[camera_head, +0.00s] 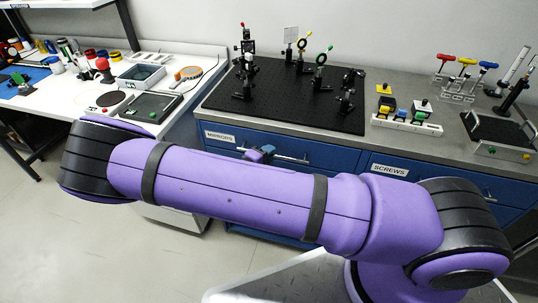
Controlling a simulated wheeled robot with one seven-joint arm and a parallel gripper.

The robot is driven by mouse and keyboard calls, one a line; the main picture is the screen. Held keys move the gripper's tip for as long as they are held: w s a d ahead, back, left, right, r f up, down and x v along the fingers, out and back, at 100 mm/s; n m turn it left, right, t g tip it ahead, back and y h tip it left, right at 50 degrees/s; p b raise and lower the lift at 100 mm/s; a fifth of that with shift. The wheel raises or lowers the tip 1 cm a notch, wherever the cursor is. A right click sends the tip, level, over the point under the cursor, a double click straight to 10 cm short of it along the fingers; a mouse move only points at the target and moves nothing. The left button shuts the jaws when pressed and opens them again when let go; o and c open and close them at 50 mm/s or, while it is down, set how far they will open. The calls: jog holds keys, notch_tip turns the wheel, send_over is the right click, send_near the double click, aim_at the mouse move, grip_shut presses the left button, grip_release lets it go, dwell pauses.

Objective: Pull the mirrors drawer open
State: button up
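The mirrors drawer (332,154) is a blue front under the bench top, with a white label (220,137) reading MIRRORS. It looks flush with the cabinet. Its metal bar handle (292,159) runs across the front, with its right end in view. My gripper (261,154) shows as a small blue-purple and dark shape at the handle, just above my purple arm. My arm hides most of it and the lower part of the drawer front. I cannot tell whether the fingers are closed around the handle or only beside it.
The screws drawer (400,176) lies to the right, partly behind my arm. Above stands a black optics breadboard (290,112) with several mounts. A white bench (197,60) with tools, trays and jars is at left. Pale floor (70,225) is open at lower left.

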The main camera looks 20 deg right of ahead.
jog(key=shift+w+d, duration=0.15)
jog(key=shift+d, duration=0.05)
grip_shut()
